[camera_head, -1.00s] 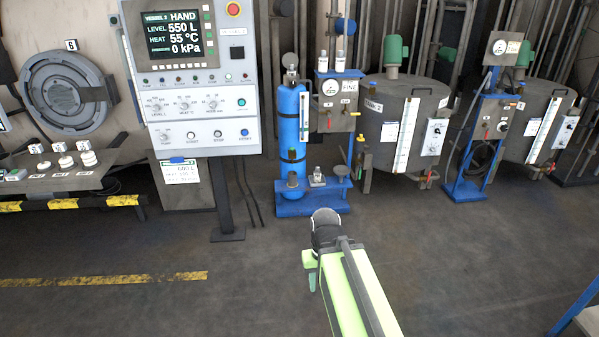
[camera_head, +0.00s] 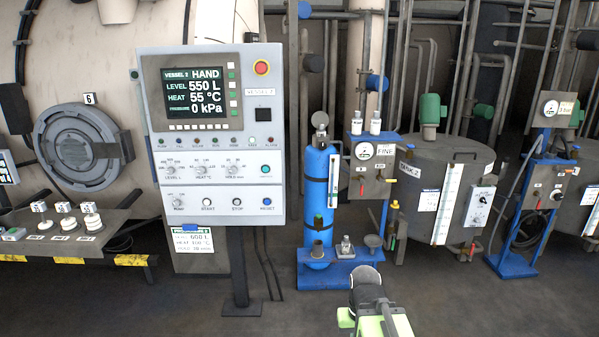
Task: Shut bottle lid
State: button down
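Two small clear bottles with pale tops, a left one (camera_head: 357,123) and a right one (camera_head: 376,123), stand upright on the blue-topped dosing stand. A third small bottle (camera_head: 345,246) stands low on the blue base beside the blue cylinder. They are too small to tell whether any lid is open or shut. The black and green end of my arm (camera_head: 366,290) shows at the bottom, in front of the blue base and apart from the bottles. Its fingers cannot be made out, nor whether it holds anything.
A control panel (camera_head: 209,135) on a post stands left of the blue cylinder (camera_head: 320,195). A grey tank (camera_head: 440,190) and another blue stand (camera_head: 530,215) are to the right. A bench (camera_head: 60,245) juts out at left. Dark floor is clear in front.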

aim_at(319, 117)
jog(key=z, duration=0.15)
jog(key=i, duration=3.25)
jog(key=u, duration=0.2)
